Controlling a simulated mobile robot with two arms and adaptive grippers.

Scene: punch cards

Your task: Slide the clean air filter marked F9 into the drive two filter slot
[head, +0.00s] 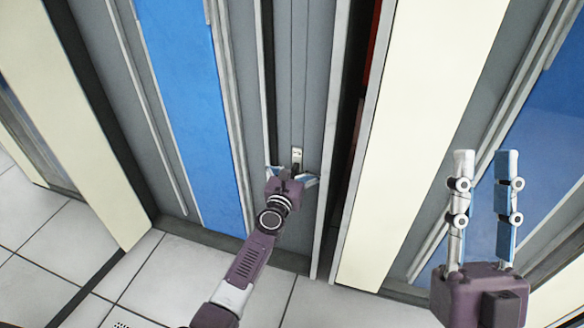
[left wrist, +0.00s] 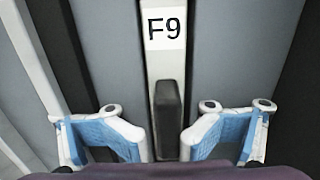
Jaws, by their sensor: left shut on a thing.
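The filter marked F9 (left wrist: 166,60) shows in the left wrist view as a narrow light grey strip with a white label and a dark handle (left wrist: 168,115). In the head view its label (head: 296,154) shows just beyond my left gripper (head: 292,178). My left gripper is shut on the filter at its handle, with one blue-and-white finger on each side in the left wrist view (left wrist: 168,145). The strip stands upright between grey panels of the cabinet; how deep it sits in the slot cannot be told. My right gripper (head: 484,158) is open and empty, its fingers pointing up.
A blue panel (head: 185,80) stands left of the grey bay, and a cream panel (head: 430,100) stands to its right beyond a dark gap (head: 357,110). Another cream panel (head: 75,110) is at far left. The tiled floor (head: 130,265) is clear in front.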

